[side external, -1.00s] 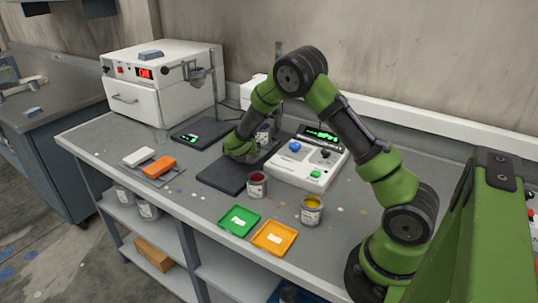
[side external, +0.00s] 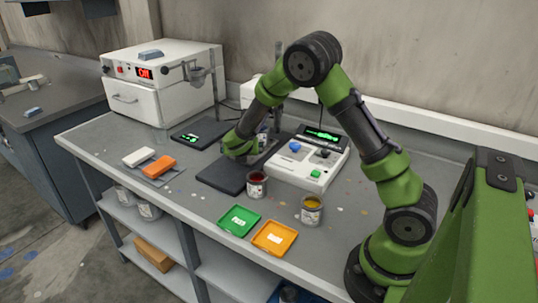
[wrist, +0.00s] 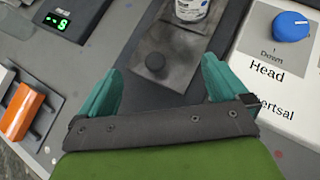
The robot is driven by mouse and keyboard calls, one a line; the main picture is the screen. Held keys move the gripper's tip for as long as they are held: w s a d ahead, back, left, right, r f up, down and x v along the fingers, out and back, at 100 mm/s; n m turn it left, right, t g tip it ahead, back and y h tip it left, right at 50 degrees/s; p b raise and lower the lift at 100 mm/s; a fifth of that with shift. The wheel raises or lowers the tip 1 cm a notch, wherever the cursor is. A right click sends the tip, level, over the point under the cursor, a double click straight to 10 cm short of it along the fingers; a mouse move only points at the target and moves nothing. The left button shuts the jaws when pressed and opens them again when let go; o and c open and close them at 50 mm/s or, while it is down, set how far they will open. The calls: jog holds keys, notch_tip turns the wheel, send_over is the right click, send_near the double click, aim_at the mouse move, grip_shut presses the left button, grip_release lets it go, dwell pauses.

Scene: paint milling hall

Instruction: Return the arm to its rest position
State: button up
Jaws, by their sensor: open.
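My gripper (side external: 240,146) is over the back of the dark pad (side external: 222,177), left of the white control unit. In the wrist view its two teal fingers (wrist: 162,84) are apart, with nothing held between them. In the side view, my arm partly hides what stands behind the gripper.
The white control unit (side external: 313,172) is right of my gripper. Cans with red (side external: 257,184) and yellow paint (side external: 311,211) stand in front, near green (side external: 239,221) and orange trays (side external: 273,238). A white oven (side external: 150,92), a small scale (side external: 200,133) and an orange block (side external: 159,167) are left.

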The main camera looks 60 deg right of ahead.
jog(key=shift+s+a+r, duration=0.3)
jog(key=shift+a+r, duration=0.15)
jog(key=shift+a, duration=0.05)
jog(key=s+a+r+m+g+y, duration=0.1)
jog(key=s+a+r+m+y, duration=0.25)
jog(key=s+r+m, duration=0.9)
jog(key=s+a+r+m+t+y, duration=0.1)
jog(key=s+a+r+m+y, duration=0.1)
jog(key=s+a+m, duration=0.4)
jog(key=s+a+r+m+t+y, duration=0.1)
jog(key=s+a+r+m+y, duration=0.2)
jog(key=a+m, duration=0.6)
jog(key=s+m+y, duration=0.1)
jog(key=s+y, duration=0.1)
jog(key=s, duration=0.1)
jog(key=shift+s+a+r, duration=0.15)
jog(key=shift+s+a, duration=0.15)
jog(key=shift+s, duration=0.05)
